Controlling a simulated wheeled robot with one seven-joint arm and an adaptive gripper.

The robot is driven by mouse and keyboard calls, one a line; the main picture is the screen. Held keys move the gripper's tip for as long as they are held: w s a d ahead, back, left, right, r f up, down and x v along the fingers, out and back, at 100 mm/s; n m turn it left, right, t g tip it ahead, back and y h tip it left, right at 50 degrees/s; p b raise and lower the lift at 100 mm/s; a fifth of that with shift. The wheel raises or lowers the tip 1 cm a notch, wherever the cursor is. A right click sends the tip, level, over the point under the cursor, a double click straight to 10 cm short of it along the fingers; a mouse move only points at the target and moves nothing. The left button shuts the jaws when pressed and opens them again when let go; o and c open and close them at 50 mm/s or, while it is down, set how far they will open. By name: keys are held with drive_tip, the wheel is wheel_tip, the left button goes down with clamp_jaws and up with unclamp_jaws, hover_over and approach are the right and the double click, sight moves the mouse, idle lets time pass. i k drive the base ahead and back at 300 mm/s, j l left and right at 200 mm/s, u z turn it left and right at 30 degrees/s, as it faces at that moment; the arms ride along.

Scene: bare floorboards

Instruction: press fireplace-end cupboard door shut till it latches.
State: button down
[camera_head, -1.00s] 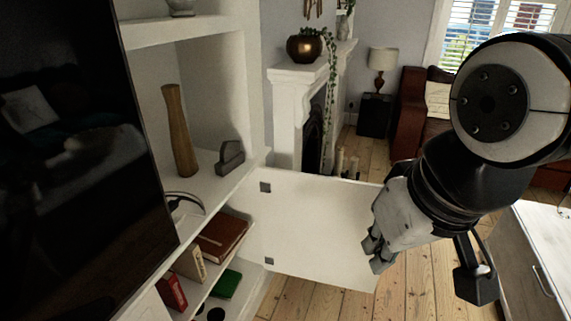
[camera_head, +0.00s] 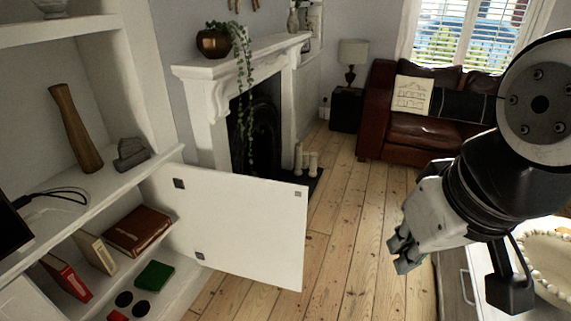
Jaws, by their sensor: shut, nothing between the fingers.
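The white cupboard door (camera_head: 240,223) at the fireplace end stands wide open. Its inner face shows two dark hinges on the left edge and a small metal plate near the top right corner. My gripper (camera_head: 398,256) is shut and empty, to the right of the door's free edge, with floor showing between them in the picture. The open cupboard (camera_head: 88,231) shows shelves with a brown book, red and cream books and a green item. The door's outer face is hidden.
The white fireplace (camera_head: 205,92) with a trailing plant stands behind the door, with candles (camera_head: 306,161) on its hearth. Bare floorboards (camera_head: 358,215) lie right of the door. A low cabinet (camera_head: 458,285) with a beaded tray is at lower right. A brown sofa (camera_head: 415,135) stands at the back.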

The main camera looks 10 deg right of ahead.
sight(252, 227)
drive_tip(key=k+l, duration=0.1)
drive_tip(key=k, duration=0.9)
drive_tip(key=i+j, duration=0.2)
drive_tip(key=i, duration=0.35)
drive_tip(key=i+j, duration=0.2)
drive_tip(key=i, duration=0.35)
drive_tip(key=i+j+u, duration=0.1)
drive_tip(key=i, duration=0.45)
drive_tip(key=i+j, duration=0.3)
drive_tip(key=i, duration=0.2)
